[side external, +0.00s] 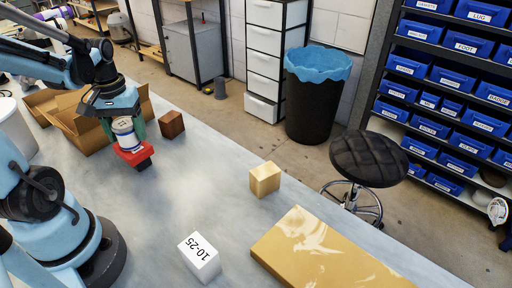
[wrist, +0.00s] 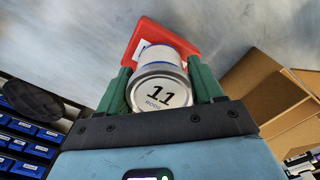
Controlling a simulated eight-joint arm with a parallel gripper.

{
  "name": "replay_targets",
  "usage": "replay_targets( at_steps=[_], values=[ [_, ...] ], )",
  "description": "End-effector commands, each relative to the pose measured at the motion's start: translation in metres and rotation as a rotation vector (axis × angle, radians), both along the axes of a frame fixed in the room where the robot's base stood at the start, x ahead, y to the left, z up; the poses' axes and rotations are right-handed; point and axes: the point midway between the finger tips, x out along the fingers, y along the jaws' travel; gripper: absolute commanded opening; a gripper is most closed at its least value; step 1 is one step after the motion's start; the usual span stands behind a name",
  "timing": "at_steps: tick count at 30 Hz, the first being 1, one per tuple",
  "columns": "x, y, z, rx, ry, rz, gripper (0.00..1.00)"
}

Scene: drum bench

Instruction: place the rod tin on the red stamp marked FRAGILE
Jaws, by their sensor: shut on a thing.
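My gripper (side external: 123,130) has its two green fingers shut on a white and blue tin (side external: 124,131). The tin looks upright. A red stamp (side external: 134,157) with a dark part below it is directly under the tin. The red stamp also shows behind the tin in the wrist view (wrist: 160,33), with a white label partly hidden by the tin. I cannot read FRAGILE, or tell whether the tin touches the red top.
A brown block (side external: 172,124) stands close to the right of my gripper. An open cardboard box (side external: 82,128) is close on the left. Bench between is clear.

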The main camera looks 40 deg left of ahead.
Motion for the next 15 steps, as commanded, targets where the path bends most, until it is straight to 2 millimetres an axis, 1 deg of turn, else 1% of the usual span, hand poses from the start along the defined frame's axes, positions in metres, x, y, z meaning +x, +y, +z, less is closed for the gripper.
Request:
replay_targets(
  at_steps=[1,2,6,7,15],
  values=[
    [0.0003,0.0001,-0.0015,0.000,0.000,0.000,0.24],
    [0.0003,0.0001,-0.0019,0.000,0.000,0.000,0.68],
    [0.0001,0.0001,-0.0015,0.000,0.000,0.000,0.89],
    [0.0001,0.0001,-0.0015,0.000,0.000,0.000,0.92],
    [0.0001,0.0001,-0.0011,0.000,0.000,0.000,0.92]
  ],
)
